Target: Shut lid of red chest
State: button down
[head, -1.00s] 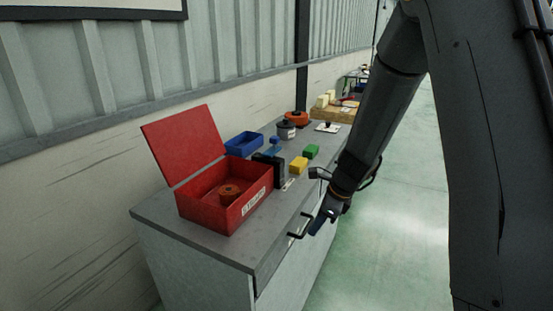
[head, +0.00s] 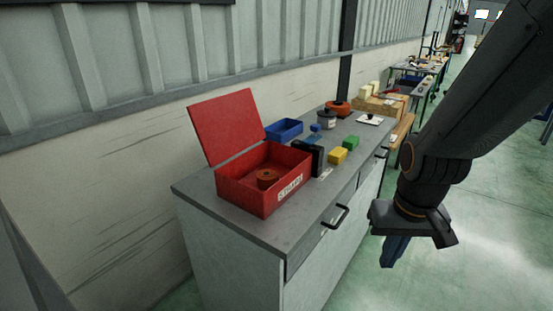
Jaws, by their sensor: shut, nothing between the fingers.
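The red chest (head: 242,193) stands near the front end of the grey workbench. Its lid (head: 226,126) is open, tilted back toward the wall.
On the bench (head: 230,219) behind the chest are a blue bin (head: 285,129), a black block (head: 314,158), a yellow block (head: 338,156) and a green block (head: 351,143). A drawer handle (head: 337,217) sticks out at the front. The floor (head: 490,225) at right looks clear.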

aim_at(226, 126)
jog(key=u, duration=0.05)
jog(key=k, duration=0.45)
jog(key=z, duration=0.3)
jog(key=i, duration=0.6)
jog(key=u, duration=0.8)
jog(key=i, duration=0.55)
jog(key=u, duration=0.65)
